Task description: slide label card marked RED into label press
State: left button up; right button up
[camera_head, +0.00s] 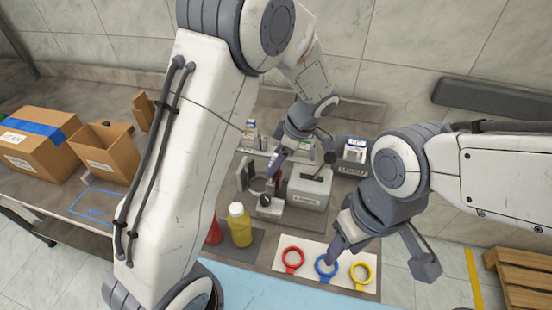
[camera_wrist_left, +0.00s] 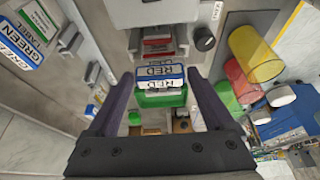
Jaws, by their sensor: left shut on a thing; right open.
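The label card marked RED (camera_wrist_left: 158,77), white with a blue border, sits between the two dark fingers of my left gripper (camera_wrist_left: 162,95), which is shut on it. A green piece shows just below the card. In front of it in the wrist view is a grey housing, seemingly the label press (camera_wrist_left: 152,12), with an opening holding something red and white. Card and opening look apart. In the head view my left gripper (camera_head: 274,168) is beside a grey box (camera_head: 309,188); the card cannot be made out there. My right gripper (camera_head: 337,252) is open above the blue ring.
Red (camera_head: 292,259), blue (camera_head: 326,267) and yellow (camera_head: 361,272) rings lie on a white board at the front. A yellow bottle (camera_head: 240,226) stands left of them. Cartons (camera_head: 38,143) stand far left. A GREEN label item (camera_wrist_left: 32,40) shows in the wrist view.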

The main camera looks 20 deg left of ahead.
pick_arm(q)
jog(key=shift+f, duration=0.2)
jog(key=o, duration=1.1)
jog(key=shift+r, duration=0.1)
jog(key=shift+c, duration=0.3)
jog(key=shift+r+p, duration=0.6)
jog(key=shift+r, duration=0.85)
notch_tip(320, 180, up, 8)
jog(key=p, duration=0.4)
jog(key=shift+p, duration=0.4)
